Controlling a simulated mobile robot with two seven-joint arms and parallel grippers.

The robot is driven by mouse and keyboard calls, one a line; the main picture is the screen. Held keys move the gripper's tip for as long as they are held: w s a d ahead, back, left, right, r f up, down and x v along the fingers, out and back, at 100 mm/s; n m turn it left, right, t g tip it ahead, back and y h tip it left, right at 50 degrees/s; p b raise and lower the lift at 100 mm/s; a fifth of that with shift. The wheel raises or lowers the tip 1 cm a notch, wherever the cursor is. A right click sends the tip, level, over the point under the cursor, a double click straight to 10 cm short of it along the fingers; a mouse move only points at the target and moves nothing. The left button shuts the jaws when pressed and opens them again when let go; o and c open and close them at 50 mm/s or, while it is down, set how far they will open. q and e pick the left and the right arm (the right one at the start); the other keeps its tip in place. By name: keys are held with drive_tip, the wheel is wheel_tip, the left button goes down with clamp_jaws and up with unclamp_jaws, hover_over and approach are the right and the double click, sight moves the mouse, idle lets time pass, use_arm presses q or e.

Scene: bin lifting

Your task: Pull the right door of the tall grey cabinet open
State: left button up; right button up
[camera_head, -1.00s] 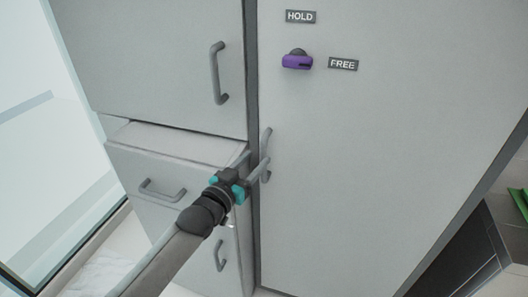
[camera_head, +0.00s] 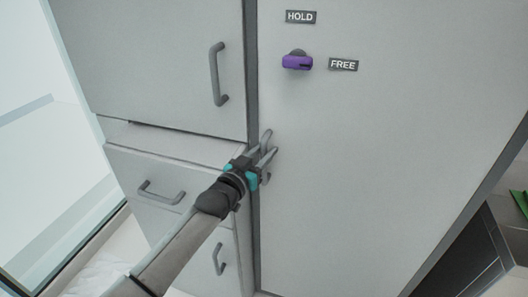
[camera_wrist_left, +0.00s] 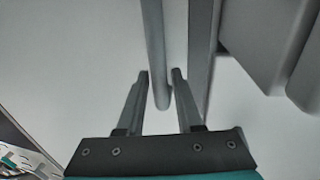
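The tall grey cabinet's right door (camera_head: 390,150) is a large flat panel, and it looks shut. Its vertical bar handle (camera_head: 266,138) sits near the door's left edge. My left gripper (camera_head: 265,152) is at this handle, its fingers apart. In the left wrist view, the handle (camera_wrist_left: 154,45) runs down between the two fingertips of my left gripper (camera_wrist_left: 160,74). The fingers look open, with a small gap beside the bar. My right gripper is not in view.
A purple knob (camera_head: 297,62) on the door points between a HOLD label (camera_head: 300,17) and a FREE label (camera_head: 343,64). The left door (camera_head: 150,60) has its own handle (camera_head: 217,75). Drawers (camera_head: 150,170) below it stand near my left arm.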

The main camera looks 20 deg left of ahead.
use_arm(q)
clamp_jaws()
idle(1.1)
